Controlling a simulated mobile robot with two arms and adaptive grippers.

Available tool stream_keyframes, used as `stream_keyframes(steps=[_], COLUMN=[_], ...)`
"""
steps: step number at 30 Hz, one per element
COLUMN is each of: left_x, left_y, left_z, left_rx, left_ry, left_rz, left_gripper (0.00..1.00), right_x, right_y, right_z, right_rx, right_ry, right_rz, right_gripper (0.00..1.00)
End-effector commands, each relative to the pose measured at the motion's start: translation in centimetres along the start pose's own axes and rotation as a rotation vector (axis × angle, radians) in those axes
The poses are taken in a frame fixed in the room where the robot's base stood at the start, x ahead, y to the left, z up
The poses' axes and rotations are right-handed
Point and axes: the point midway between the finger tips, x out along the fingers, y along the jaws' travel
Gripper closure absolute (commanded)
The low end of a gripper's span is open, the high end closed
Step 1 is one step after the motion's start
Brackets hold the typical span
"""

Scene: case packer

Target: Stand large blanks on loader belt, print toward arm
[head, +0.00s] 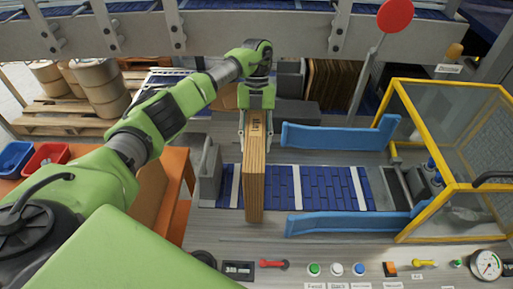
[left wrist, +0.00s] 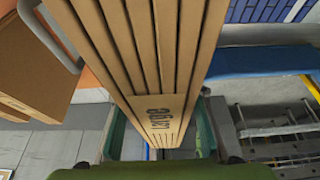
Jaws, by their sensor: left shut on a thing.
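My left gripper (head: 257,122) is shut on a bundle of brown cardboard blanks (head: 254,185), gripping its far end. The blanks stand upright on edge, side by side, over the left part of the blue loader belt (head: 312,188). I cannot tell whether their lower edges touch the belt. In the left wrist view the blanks (left wrist: 150,50) run between the fingers of my left gripper (left wrist: 158,140). Dark print shows on the end held by the gripper, facing the wrist camera. My right gripper is not in view.
Blue guide rails (head: 335,138) flank the belt on its far and near sides. A grey block (head: 209,172) stands at its left end. A yellow-framed guard (head: 450,160) is on the right. More brown blanks (head: 335,82) stand behind. The belt right of the bundle is clear.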

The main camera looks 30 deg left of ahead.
Motion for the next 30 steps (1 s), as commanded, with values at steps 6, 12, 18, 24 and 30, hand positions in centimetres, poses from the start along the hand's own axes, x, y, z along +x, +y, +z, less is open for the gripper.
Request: stream_keyframes(steps=[6,12,18,24,30], left_x=[1.7,3.0,3.0,3.3,3.3], left_y=[-0.3,-0.3,-0.3,-0.2,-0.2], left_z=[0.9,1.6,1.6,1.7,1.7], left_rx=[0.000,0.001,0.002,0.000,0.000], left_ry=[0.004,0.000,-0.001,0.000,0.000], left_rz=[0.001,0.000,-0.001,0.001,0.001], left_gripper=[1.00,1.00,1.00,0.45,0.45], right_x=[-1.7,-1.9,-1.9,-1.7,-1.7], right_y=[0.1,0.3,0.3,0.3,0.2], right_z=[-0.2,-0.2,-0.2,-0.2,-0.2], right_rx=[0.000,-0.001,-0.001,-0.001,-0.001], right_ry=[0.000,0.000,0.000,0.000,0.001], right_rz=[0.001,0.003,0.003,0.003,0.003], right_gripper=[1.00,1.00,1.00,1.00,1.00])
